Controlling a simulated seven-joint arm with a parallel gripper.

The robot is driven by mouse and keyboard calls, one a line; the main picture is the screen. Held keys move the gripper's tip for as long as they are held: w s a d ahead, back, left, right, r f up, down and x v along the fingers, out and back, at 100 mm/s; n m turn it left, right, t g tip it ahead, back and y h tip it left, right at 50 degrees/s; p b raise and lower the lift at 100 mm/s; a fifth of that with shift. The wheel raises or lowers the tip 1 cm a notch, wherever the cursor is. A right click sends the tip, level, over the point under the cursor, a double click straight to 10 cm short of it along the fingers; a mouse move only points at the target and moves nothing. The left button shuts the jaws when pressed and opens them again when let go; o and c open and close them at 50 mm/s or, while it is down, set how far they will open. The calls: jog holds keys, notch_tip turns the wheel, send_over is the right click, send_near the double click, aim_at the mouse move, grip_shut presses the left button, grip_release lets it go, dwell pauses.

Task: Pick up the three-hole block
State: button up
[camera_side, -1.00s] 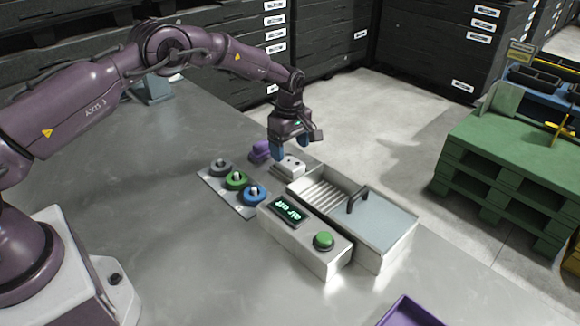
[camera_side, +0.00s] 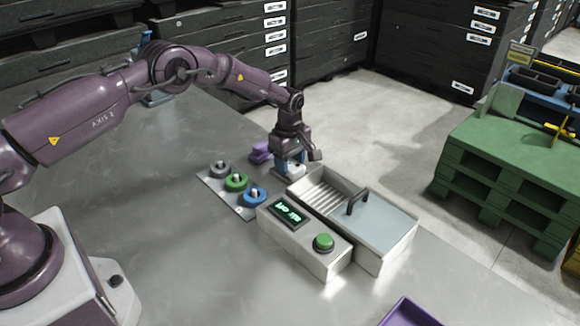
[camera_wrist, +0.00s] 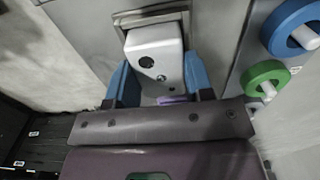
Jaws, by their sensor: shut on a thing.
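The white block (camera_wrist: 160,42) sits between the two blue fingers of my gripper (camera_wrist: 157,65) in the wrist view. Dark round holes show on its face; I cannot count all of them. In the side view my gripper (camera_side: 289,168) points down and is shut on the block (camera_side: 297,169), which is mostly hidden by the fingers. The block is low, at the table, just behind the ribbed end of the white tray; I cannot tell whether it touches the table.
The tray (camera_side: 375,262) with a dark handle stands close beside the gripper. In front is a control box (camera_side: 322,268) with a display and green button. Grey, green and blue rings (camera_side: 236,182) stand on a plate at left. A purple object (camera_side: 260,152) lies behind.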

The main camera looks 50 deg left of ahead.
aim_at(290, 163)
jog(key=shift+r, duration=0.1)
jog(key=shift+r, duration=0.45)
notch_tip(290, 163, up, 2)
jog(key=shift+r, duration=0.25)
jog(key=s+d+r, duration=0.1)
jog(key=s+r, duration=0.8)
jog(key=s, duration=0.4)
jog(key=w+d+f, duration=0.2)
jog(key=w+d, duration=0.9)
jog(key=d, duration=0.2)
jog(key=shift+s+f, duration=0.15)
jog(key=shift+f, duration=1.1)
jog(key=shift+s+f, duration=0.1)
jog(key=shift+f, duration=1.1)
